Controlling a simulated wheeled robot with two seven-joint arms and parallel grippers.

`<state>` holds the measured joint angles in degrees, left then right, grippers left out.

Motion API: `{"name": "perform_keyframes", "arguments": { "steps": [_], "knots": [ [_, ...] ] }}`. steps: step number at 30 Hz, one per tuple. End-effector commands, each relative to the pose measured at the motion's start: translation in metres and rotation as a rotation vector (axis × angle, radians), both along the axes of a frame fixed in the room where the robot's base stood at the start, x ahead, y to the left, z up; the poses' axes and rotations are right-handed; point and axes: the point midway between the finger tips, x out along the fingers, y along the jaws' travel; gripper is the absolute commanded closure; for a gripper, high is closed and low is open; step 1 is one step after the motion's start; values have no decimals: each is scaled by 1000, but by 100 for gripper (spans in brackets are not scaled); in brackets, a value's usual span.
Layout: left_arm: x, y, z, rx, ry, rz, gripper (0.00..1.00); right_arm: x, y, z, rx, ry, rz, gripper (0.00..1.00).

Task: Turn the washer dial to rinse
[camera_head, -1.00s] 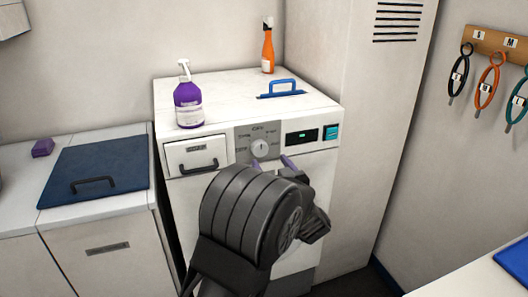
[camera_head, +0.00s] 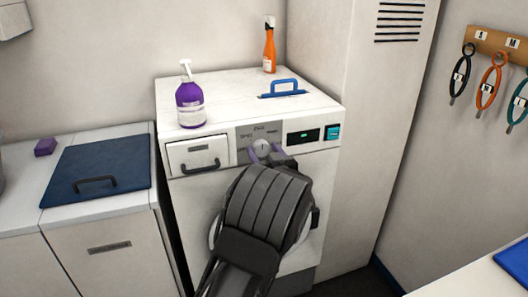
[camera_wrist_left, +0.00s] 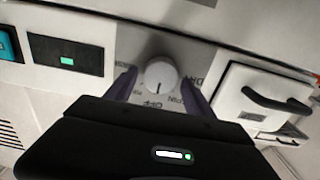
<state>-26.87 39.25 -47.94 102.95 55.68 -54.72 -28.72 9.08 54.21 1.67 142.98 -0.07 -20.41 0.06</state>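The washer (camera_head: 190,189) stands in the middle of the head view. Its pale round dial (camera_head: 262,145) sits on a grey panel with labels around it. The dial also shows in the left wrist view (camera_wrist_left: 160,76), where its mark points down toward a label that seems to read OFF, upside down there. My left gripper (camera_head: 264,152) is at the dial, with one purple finger on each side. In the wrist view the fingers stand apart from the dial with gaps on both sides. My right gripper is not in view.
A display (camera_head: 303,135) and teal button (camera_head: 333,132) are right of the dial; a drawer (camera_head: 190,155) is left. A blue-lidded counter (camera_head: 65,178) adjoins left.

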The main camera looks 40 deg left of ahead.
Motion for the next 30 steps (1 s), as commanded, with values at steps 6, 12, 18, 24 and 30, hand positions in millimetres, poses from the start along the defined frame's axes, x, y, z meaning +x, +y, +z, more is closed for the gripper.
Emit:
{"name": "perform_keyframes", "arguments": {
  "steps": [6,12,18,24,30],
  "knots": [
    [0,0,0,0,0,0,57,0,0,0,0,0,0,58],
    [0,0,0,0,0,0,73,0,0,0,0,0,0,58],
    [0,0,0,0,0,0,89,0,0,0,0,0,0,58],
    [0,0,0,2,3,0,93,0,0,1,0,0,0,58],
    [0,0,2,23,34,0,93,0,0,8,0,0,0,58]
  ]
}}
